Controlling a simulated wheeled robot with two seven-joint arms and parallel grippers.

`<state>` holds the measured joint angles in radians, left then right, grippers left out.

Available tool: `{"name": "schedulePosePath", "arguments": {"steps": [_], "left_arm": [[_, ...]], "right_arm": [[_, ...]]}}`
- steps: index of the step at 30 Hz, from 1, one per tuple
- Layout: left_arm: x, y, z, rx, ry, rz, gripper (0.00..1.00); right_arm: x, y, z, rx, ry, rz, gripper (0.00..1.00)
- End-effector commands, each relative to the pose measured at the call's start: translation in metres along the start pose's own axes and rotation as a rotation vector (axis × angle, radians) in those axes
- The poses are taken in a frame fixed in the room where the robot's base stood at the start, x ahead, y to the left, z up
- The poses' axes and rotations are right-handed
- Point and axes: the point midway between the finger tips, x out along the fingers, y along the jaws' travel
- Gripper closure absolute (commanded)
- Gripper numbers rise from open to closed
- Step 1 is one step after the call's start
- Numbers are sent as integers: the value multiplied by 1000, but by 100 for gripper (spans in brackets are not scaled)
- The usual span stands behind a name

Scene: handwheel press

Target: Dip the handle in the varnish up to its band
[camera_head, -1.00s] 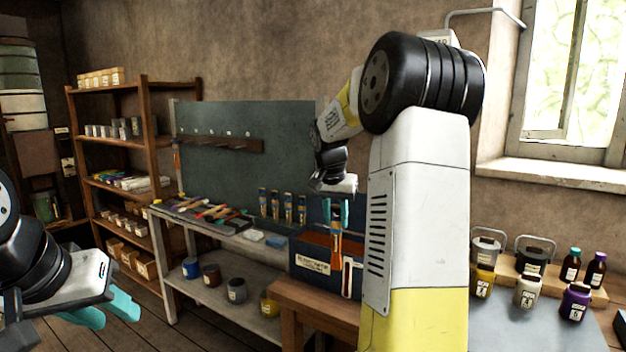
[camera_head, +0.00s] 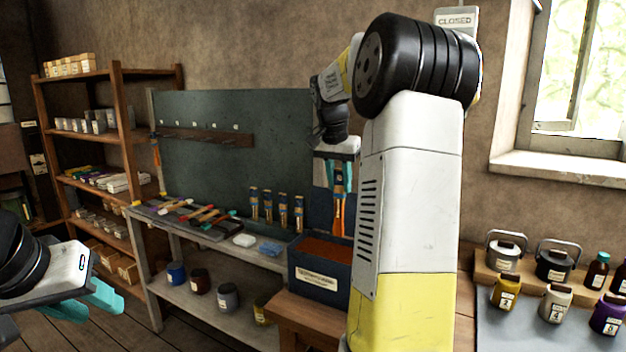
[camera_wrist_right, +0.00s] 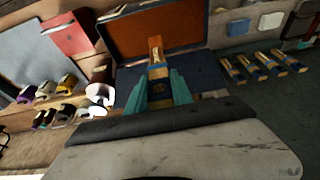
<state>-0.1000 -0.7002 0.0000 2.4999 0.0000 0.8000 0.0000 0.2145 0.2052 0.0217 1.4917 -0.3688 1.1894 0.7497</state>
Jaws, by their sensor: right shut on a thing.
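The handle (camera_head: 338,217), orange-brown wood, is held by my right gripper (camera_head: 342,180), whose teal fingers are shut on it. It points down above the varnish tank (camera_head: 318,284), a dark blue open box with a label. The reddish-brown varnish (camera_head: 322,249) shows inside. In the right wrist view the handle (camera_wrist_right: 156,53) stands out past the fingers, with a dark band (camera_wrist_right: 160,87) between them, over the varnish (camera_wrist_right: 180,32). The handle's tip appears above the surface; the exact gap is unclear. My left gripper (camera_head: 98,303) is open and empty at the lower left.
Several handles (camera_head: 277,208) stand against the board behind the bench (camera_head: 225,238), with tools and sponges on it. Paint pots (camera_head: 228,297) stand on its lower shelf. Lidded pots (camera_head: 555,262) and bottles are at the right. My right arm hides the tank's right side.

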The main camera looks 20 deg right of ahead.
Motion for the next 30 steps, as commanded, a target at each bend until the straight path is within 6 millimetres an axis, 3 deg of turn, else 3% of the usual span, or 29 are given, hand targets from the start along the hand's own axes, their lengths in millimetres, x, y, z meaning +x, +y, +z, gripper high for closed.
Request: {"name": "schedulePosePath", "arguments": {"steps": [30], "left_arm": [[0,0,0,0,0,0,64]], "right_arm": [[58,0,18,-1,-1,1,100]]}}
